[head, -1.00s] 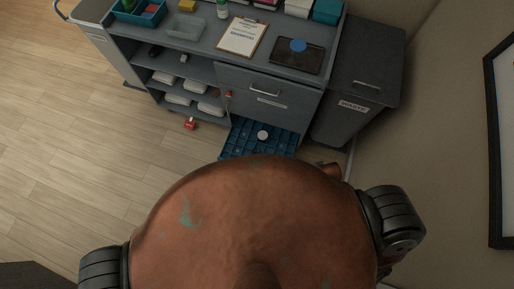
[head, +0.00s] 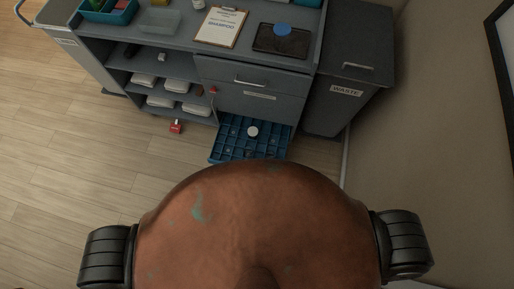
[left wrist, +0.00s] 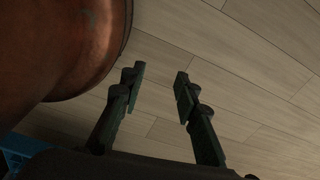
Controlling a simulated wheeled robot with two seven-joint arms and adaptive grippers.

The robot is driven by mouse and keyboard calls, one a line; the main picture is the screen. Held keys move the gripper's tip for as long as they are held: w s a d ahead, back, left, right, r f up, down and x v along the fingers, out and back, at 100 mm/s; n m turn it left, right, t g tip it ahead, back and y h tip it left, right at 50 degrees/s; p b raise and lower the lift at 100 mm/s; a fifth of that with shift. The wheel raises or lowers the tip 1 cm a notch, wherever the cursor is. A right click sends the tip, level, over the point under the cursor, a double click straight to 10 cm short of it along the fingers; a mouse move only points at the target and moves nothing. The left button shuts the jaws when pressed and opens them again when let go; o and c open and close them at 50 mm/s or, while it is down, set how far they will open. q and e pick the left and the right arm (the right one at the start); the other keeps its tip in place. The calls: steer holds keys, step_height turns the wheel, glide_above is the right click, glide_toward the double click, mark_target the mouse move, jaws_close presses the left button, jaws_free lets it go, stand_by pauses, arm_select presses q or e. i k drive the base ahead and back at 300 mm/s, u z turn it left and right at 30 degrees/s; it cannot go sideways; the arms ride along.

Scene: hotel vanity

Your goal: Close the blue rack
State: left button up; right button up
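The blue rack (head: 233,139) is a gridded tray low on the front of the grey cart, pulled out over the floor. A small round white object (head: 252,131) lies in it. My body hides part of its near side. A bit of blue, probably the rack, shows at the lower left of the left wrist view (left wrist: 14,152). My left gripper (left wrist: 158,82) is open and empty, with its two fingers apart above the wooden floor. Neither gripper shows in the head view, and my right gripper is out of sight.
The grey cart (head: 245,88) has shelves with folded white towels (head: 180,86), and a clipboard (head: 220,27) on top. A grey waste bin (head: 340,92) stands on its right, near the wall. A small red object (head: 177,126) is on the floor left of the rack. The floor further left is clear.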

mark_target(231, 137)
steer(key=z, duration=0.5)
steer(key=k, duration=1.05)
steer(key=u, duration=0.45)
